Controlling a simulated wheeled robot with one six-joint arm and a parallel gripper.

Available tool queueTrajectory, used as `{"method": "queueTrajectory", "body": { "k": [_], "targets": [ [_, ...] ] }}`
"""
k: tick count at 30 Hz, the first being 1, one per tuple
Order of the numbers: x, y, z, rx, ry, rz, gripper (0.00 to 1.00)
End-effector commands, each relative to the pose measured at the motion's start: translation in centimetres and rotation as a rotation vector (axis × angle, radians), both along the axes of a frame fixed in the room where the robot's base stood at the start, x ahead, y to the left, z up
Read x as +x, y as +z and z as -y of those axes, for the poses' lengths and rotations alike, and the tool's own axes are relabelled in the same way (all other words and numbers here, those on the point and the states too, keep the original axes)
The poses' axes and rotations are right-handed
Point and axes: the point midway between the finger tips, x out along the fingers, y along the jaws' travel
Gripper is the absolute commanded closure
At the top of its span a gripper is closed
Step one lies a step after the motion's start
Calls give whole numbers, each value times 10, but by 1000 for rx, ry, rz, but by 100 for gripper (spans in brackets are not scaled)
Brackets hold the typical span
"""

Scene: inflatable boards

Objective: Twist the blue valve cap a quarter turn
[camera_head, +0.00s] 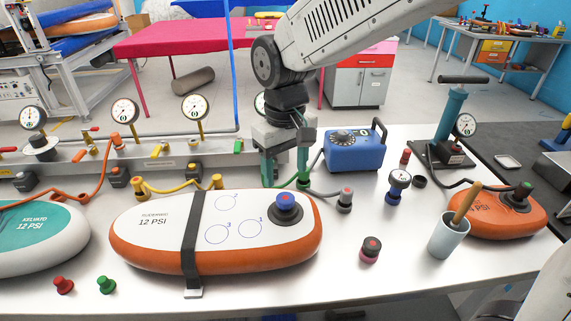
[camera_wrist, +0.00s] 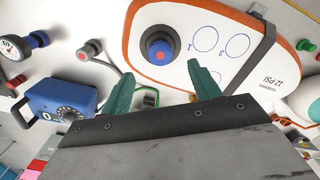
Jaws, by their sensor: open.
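The blue valve cap (camera_head: 285,199) sits on a dark round valve base (camera_head: 286,212) at the right end of a white board with an orange rim (camera_head: 150,238). In the wrist view the cap (camera_wrist: 159,53) shows a red centre and lies beyond the fingertips. My gripper (camera_head: 286,184) hangs behind the board's far edge, just behind the cap and apart from it. Its two green fingers (camera_wrist: 163,78) are spread with nothing between them. The board carries printed circles numbered 1, 2 and 3, and a dark strap (camera_head: 191,235) crosses it.
A blue pump box (camera_head: 355,150) stands behind right of my gripper. Red (camera_head: 63,285) and green (camera_head: 106,285) caps lie in front. Hoses run behind the board.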

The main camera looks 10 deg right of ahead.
Motion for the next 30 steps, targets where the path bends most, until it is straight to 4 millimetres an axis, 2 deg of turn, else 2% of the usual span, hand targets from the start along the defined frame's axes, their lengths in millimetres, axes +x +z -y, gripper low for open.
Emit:
{"method": "queueTrajectory", "body": {
  "k": [5,12,18,29,30],
  "targets": [
    [3,-13,-1,8,-2,15,38],
    [2,-50,0,7,-3,13,38],
    [3,-70,0,8,-3,15,38],
    [3,-75,0,9,-3,17,38],
    [3,-75,0,9,-3,17,49]
  ]
}}
